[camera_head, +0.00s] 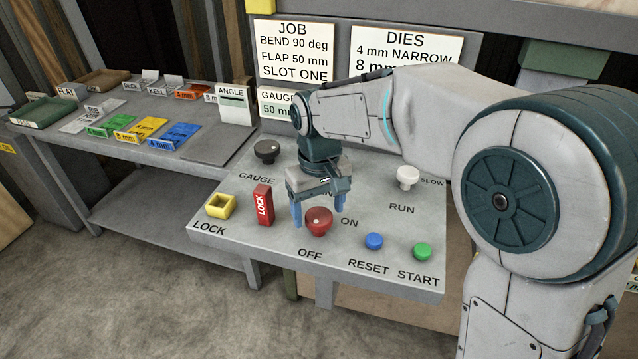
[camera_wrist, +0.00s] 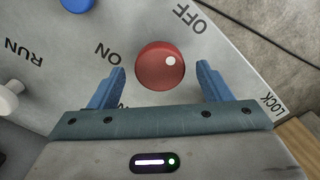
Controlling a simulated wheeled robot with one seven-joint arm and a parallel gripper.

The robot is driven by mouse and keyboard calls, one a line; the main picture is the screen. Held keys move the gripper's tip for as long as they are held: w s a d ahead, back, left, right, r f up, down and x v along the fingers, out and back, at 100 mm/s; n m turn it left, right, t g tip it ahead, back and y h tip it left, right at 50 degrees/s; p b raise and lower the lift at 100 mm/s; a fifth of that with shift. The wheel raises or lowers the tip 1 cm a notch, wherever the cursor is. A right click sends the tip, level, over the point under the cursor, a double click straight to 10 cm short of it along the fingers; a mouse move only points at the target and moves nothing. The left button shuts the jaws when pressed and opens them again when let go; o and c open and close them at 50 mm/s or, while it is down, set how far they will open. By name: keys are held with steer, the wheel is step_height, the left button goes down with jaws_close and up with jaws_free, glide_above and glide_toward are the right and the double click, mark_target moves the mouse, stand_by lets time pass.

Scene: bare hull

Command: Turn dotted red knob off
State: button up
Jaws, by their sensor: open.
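The red knob (camera_head: 319,221) with a pale dot stands on the grey panel, with the printed word OFF below it and ON to its right. In the wrist view the red knob (camera_wrist: 160,66) lies ahead of and between the two blue fingers, and its white dot faces toward the printed OFF. My gripper (camera_head: 311,210) is open over the panel at the knob. In the wrist view my gripper (camera_wrist: 162,80) has a finger on each side of the knob, with gaps visible. I cannot tell its exact height over the panel.
A side table (camera_head: 215,147) holds coloured trays.

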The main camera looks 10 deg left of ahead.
mark_target(319, 215)
step_height(319, 215, up, 13)
stand_by(0.3)
